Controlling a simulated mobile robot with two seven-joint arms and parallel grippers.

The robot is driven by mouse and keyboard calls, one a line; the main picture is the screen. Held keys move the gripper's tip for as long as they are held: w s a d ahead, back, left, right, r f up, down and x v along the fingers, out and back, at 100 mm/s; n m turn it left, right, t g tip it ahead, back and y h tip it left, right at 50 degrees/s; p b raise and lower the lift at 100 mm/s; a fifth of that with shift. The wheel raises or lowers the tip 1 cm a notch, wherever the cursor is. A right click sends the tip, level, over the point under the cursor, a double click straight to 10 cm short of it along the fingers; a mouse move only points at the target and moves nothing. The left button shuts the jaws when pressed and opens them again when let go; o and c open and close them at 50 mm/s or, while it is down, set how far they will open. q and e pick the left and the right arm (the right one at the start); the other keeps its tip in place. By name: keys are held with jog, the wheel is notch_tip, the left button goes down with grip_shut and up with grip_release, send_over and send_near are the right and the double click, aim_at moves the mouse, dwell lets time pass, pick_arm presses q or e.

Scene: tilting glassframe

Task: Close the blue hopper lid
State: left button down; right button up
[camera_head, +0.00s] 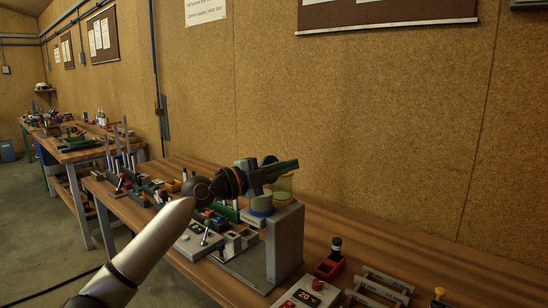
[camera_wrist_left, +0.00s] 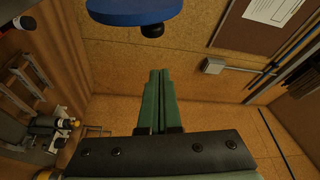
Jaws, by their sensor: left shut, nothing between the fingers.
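The blue hopper lid (camera_wrist_left: 135,10) shows at the top of the left wrist view as a blue disc edge with a black knob (camera_wrist_left: 152,30). In the head view a small dark-blue part of the lid (camera_head: 268,160) shows raised behind my left gripper (camera_head: 296,164). A yellowish see-through hopper (camera_head: 284,183) is partly hidden below the gripper, on top of a grey machine (camera_head: 286,240). My left gripper's green fingers (camera_wrist_left: 160,73) are together and empty, apart from the lid in the wrist view. My right gripper is in neither view.
The machine stands on a wooden bench (camera_head: 350,232) against a chipboard wall. The air above is free.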

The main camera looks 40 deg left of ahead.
pick_arm(q)
jog(key=shift+w+a+f, duration=0.1)
jog(key=shift+a+f, duration=0.2)
jog(key=shift+a, duration=0.7)
jog(key=shift+w+a+f, duration=0.1)
jog(key=shift+a+f, duration=0.15)
jog(key=shift+a, duration=0.7)
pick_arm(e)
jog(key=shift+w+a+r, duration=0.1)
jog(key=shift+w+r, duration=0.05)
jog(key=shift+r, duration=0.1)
pick_arm(q)
jog(key=shift+s, duration=0.1)
jog(key=shift+a+n+b, duration=0.2)
jog(key=shift+n+b, duration=0.2)
jog(key=shift+b, duration=0.3)
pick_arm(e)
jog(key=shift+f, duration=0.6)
